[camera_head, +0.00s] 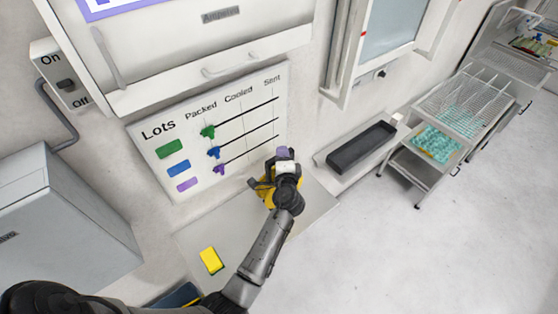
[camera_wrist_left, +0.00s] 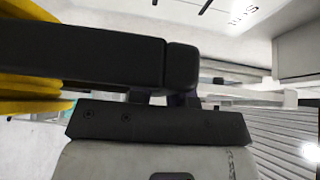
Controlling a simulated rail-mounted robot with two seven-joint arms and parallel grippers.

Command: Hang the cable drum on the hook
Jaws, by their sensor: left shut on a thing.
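My left gripper (camera_head: 270,181) is over the grey worktop, in front of the lots board. It is shut on the yellow cable drum (camera_head: 265,194), which is partly hidden behind the gripper and wrist. In the left wrist view the drum's yellow rounded edges (camera_wrist_left: 30,105) show at the left border, behind a dark gripper finger. I cannot make out the hook in either view. My right gripper is not in view.
A yellow block (camera_head: 210,261) lies on the worktop (camera_head: 226,232). The lots board (camera_head: 165,130) with coloured sliders leans at the wall behind. A black tray (camera_head: 362,147) sits on a ledge to the right. Wire-basket trolleys (camera_head: 465,106) stand farther right, with open floor before them.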

